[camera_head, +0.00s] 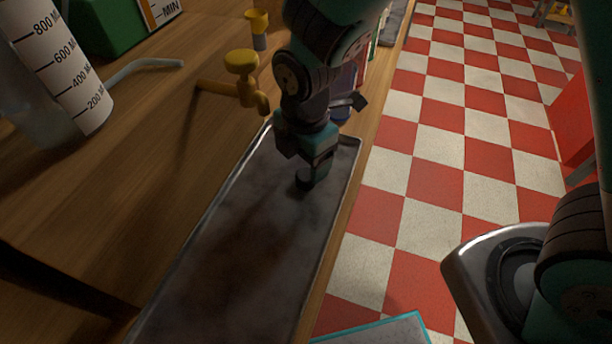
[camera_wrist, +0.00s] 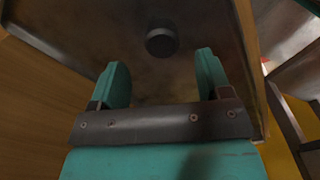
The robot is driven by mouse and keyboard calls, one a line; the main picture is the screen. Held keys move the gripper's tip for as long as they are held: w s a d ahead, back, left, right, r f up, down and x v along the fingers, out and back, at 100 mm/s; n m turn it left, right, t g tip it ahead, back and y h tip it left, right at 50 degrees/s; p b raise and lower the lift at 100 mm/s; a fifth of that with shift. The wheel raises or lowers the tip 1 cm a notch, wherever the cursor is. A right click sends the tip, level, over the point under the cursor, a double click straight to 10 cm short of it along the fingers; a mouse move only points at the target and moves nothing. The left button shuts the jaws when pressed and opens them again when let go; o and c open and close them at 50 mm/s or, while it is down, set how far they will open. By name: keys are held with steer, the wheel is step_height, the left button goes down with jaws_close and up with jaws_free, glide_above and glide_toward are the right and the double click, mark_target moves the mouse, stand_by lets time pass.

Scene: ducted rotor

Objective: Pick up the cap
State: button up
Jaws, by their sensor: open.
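The cap (camera_wrist: 161,41) is a small dark round piece lying on the metal tray (camera_wrist: 100,30). In the wrist view it sits beyond and between my two teal fingertips, apart from both. In the head view the cap (camera_head: 304,184) shows as a small dark spot on the tray (camera_head: 215,290), right by my fingertips and partly hidden by them. My gripper (camera_head: 318,172) points down over the far part of the tray. In the wrist view my gripper (camera_wrist: 162,80) is open, with nothing between its fingers.
A yellow valve-like fixture (camera_head: 243,75) stands on the wooden table (camera_head: 130,190) left of the tray. A measuring container (camera_head: 60,65) and a green box (camera_head: 108,25) are at the upper left. The tray's near part is clear. The checkered floor (camera_head: 440,160) lies right of the table edge.

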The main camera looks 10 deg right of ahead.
mark_target(305, 175)
step_height(305, 175, down, 4)
steer(key=shift+s+f, duration=0.1)
steer(key=shift+f, duration=0.15)
steer(key=c, duration=1)
